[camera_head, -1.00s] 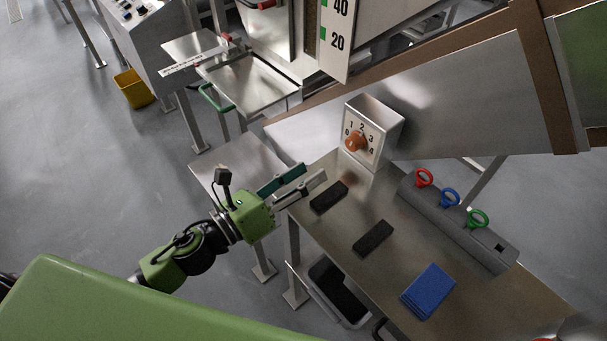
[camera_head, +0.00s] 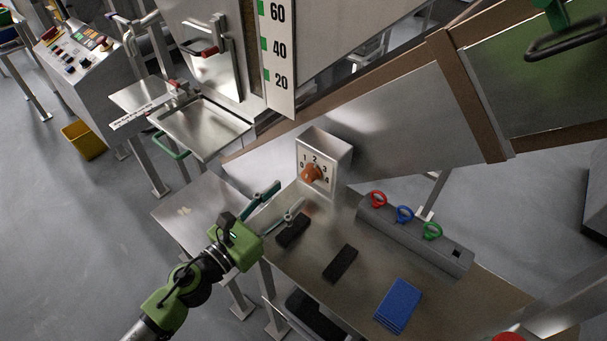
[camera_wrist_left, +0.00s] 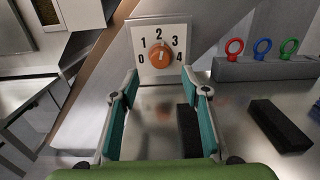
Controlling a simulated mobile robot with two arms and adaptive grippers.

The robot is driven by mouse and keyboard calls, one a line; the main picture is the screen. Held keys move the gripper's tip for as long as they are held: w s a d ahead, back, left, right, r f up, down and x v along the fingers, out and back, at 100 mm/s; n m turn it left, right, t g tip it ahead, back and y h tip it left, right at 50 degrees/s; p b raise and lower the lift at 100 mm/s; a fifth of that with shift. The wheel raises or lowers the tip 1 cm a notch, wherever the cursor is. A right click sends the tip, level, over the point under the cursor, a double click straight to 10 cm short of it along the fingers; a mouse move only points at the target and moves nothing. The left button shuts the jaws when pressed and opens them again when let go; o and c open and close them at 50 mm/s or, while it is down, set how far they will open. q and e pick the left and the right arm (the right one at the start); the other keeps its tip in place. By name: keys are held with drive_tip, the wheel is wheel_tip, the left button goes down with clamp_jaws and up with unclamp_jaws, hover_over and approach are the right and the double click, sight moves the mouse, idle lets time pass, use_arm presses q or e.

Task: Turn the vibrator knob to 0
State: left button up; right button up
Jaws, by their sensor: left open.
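The vibrator box (camera_head: 325,154) stands at the back left of the steel table, with an orange knob (camera_head: 312,173) on its white dial numbered 0 to 4. In the left wrist view the knob (camera_wrist_left: 157,59) is straight ahead, and a pale mark on it seems to point up and right, toward 2 or 3. My left gripper (camera_head: 289,194) is open and empty, in front of and below the dial, apart from the knob. Its two teal-padded fingers (camera_wrist_left: 160,82) frame the space below the dial. My right gripper is not in view.
Two black blocks (camera_head: 293,231) (camera_head: 340,263) and a blue pad (camera_head: 397,305) lie on the steel table (camera_head: 310,280). A grey holder (camera_head: 415,240) with red, blue and green rings stands along its right side. A steel chute (camera_head: 400,120) slopes behind the box.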

sight(306, 179)
use_arm(q)
drive_tip(key=p+x, duration=0.1)
drive_tip(key=x, duration=0.6)
drive_tip(key=shift+w+d, duration=0.1)
drive_tip(key=c, duration=1.1)
